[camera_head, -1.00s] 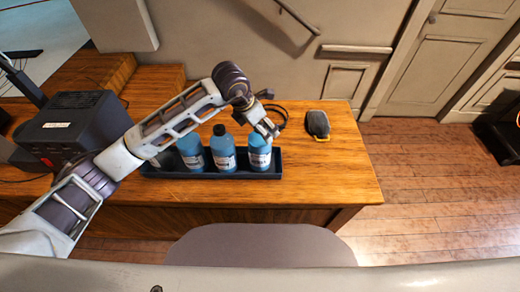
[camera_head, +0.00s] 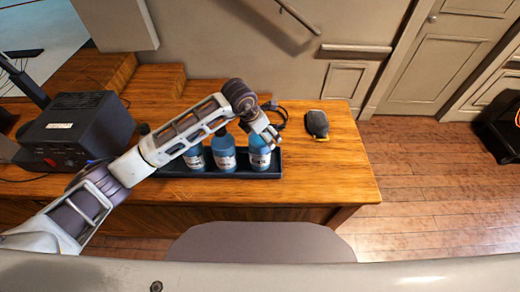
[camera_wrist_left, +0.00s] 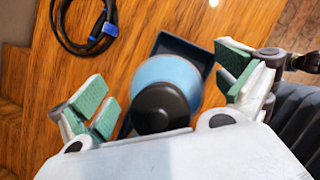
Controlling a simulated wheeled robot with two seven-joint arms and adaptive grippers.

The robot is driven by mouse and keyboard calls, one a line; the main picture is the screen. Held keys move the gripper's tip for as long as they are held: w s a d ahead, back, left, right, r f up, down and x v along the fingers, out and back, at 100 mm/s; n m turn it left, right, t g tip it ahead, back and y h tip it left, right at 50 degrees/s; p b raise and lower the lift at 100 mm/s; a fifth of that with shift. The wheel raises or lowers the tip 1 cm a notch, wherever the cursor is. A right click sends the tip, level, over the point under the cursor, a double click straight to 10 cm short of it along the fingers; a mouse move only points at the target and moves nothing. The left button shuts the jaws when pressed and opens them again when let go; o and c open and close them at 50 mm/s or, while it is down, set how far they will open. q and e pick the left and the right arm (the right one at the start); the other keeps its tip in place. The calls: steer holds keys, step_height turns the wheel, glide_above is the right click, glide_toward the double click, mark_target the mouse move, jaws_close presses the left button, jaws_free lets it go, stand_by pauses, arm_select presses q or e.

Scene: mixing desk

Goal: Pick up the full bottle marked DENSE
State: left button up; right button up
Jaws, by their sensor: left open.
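Blue bottles with white labels stand in a row in a dark tray (camera_head: 278,170) on the desk. The right-end bottle (camera_head: 260,158), the middle bottle (camera_head: 224,160) and a left bottle (camera_head: 195,162) show. The label print is too small to read, so I cannot tell which is DENSE. My left gripper (camera_head: 268,136) is open at the top of the right-end bottle. In the left wrist view, a blue bottle with a black cap (camera_wrist_left: 163,107) stands between the spread green-padded fingers, with gaps on both sides. My arm hides part of the tray's left end. My right gripper is out of view.
A black box-shaped device (camera_head: 75,128) stands on the desk at the left. A grey chair back (camera_head: 260,243) stands in front.

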arm_select(q)
steer(key=shift+c, duration=0.3)
steer(key=c, duration=1.9)
steer(key=shift+r, duration=0.1)
steer(key=shift+c, duration=0.6)
steer(key=shift+w+r, duration=0.1)
steer(key=shift+r, duration=0.05)
step_height(320, 180, up, 8)
steer(key=shift+r+b, duration=0.1)
steer(key=shift+b, duration=0.75)
steer(key=shift+r, duration=0.75)
